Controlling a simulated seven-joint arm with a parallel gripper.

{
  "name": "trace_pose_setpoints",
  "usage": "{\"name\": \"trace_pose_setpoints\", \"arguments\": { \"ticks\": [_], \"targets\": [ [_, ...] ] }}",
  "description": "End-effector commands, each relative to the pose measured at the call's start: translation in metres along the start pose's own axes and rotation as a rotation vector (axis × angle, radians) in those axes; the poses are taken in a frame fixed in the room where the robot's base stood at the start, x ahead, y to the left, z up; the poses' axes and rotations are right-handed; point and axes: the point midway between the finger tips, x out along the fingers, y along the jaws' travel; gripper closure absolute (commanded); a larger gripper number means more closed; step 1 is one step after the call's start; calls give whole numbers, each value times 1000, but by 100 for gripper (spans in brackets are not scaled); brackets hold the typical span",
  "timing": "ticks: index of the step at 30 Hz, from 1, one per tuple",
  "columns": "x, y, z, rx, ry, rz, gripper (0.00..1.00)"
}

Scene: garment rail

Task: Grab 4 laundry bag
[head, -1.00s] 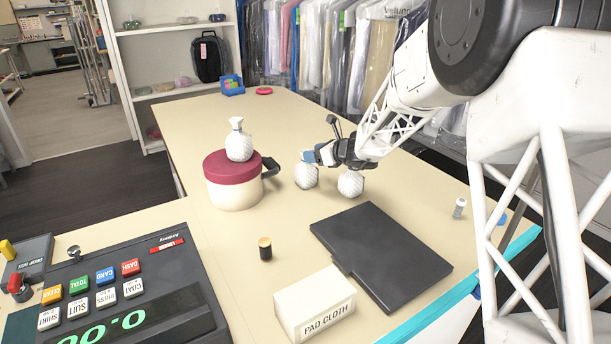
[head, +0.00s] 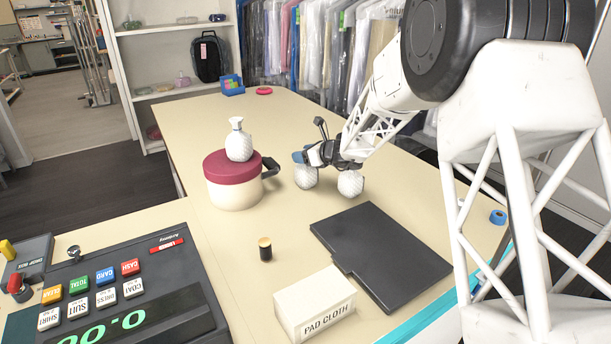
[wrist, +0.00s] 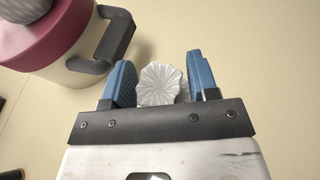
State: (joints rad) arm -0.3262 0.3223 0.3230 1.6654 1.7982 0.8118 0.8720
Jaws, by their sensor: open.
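A white quilted laundry bag (head: 306,177) rests on the table beside the red-topped container. A second white bag (head: 350,184) stands to its right on the table. A third white bag (head: 239,144), with a tied neck, sits on the container's red top. My gripper (head: 300,157) is at the top of the left table bag. In the wrist view, the blue fingers (wrist: 159,68) are open with the pleated top of a white bag (wrist: 160,86) between them. Whether either finger touches it I cannot tell. The bag's lower part is hidden there.
The cream container (head: 235,194) with a dark handle (head: 270,167) stands close left of my gripper. In front lie a black flat pad (head: 380,255), a thread spool (head: 265,249) and a pad cloth box (head: 314,303).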

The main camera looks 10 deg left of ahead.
Motion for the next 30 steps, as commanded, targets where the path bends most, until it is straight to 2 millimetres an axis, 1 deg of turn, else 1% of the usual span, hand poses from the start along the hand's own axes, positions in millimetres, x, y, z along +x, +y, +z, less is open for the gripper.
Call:
{"name": "trace_pose_setpoints", "arguments": {
  "ticks": [3, 6, 22, 23, 30],
  "targets": [
    [8, 0, 0, 0, 0, 0, 46],
    [10, 0, 0, 1, 0, 0, 46],
    [10, 0, 0, 1, 0, 0, 46],
    [10, 0, 0, 1, 0, 0, 49],
    [10, 0, 0, 1, 0, 0, 86]
  ]
}}
